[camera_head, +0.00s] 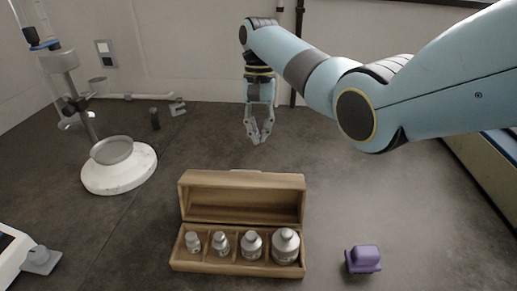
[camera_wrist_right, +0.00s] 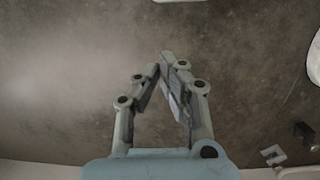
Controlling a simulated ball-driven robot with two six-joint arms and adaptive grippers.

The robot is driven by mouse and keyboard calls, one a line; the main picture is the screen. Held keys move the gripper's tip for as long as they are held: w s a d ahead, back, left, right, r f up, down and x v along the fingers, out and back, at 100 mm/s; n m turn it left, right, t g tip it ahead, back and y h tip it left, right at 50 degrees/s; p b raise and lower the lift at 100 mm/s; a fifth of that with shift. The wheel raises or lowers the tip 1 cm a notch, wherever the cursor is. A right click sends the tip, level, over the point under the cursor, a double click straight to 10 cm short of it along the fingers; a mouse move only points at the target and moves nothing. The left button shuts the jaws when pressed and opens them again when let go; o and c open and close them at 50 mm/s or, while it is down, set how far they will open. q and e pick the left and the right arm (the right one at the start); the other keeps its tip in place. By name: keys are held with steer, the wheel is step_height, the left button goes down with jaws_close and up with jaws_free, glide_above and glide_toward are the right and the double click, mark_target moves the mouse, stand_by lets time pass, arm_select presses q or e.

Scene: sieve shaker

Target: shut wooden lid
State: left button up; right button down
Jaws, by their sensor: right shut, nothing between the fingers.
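A wooden box stands on the dark table in the head view, with its wooden lid (camera_head: 241,179) raised upright at the back. The box's lower part (camera_head: 235,268) is open to the front and holds several silver weights (camera_head: 284,246) in separate compartments, from small at left to large at right. My right gripper (camera_head: 257,142) hangs fingers down behind the lid and above it in the picture, apart from it. Its fingertips are together and empty. In the right wrist view the gripper (camera_wrist_right: 166,60) shows over bare table. The box is not in that view. My left gripper is not in view.
A stand with a round white base (camera_head: 119,172) and a metal dish is at the left. A purple block (camera_head: 363,260) lies right of the box. A white device (camera_head: 14,253) sits at the front left corner. A small clamp (camera_head: 177,107) is near the wall. The table behind the box is clear.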

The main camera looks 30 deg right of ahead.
steer(key=f, duration=0.1)
steer(key=s+f, duration=0.1)
steer(key=f, duration=0.2)
steer(key=shift+s+a+f, duration=0.15)
steer(key=shift+a+f, duration=0.2)
step_height(320, 180, down, 4)
steer(key=shift+s+a+r+b, duration=0.1)
steer(key=shift+s+r+b, duration=0.1)
steer(key=shift+b, duration=0.3)
steer(key=shift+s+a+r+p, duration=0.65)
steer(key=shift+s+r+p, duration=0.15)
steer(key=shift+r+p, duration=0.25)
steer(key=shift+s+a+r, duration=0.15)
steer(key=shift+s+r, duration=0.05)
steer(key=shift+s, duration=0.1)
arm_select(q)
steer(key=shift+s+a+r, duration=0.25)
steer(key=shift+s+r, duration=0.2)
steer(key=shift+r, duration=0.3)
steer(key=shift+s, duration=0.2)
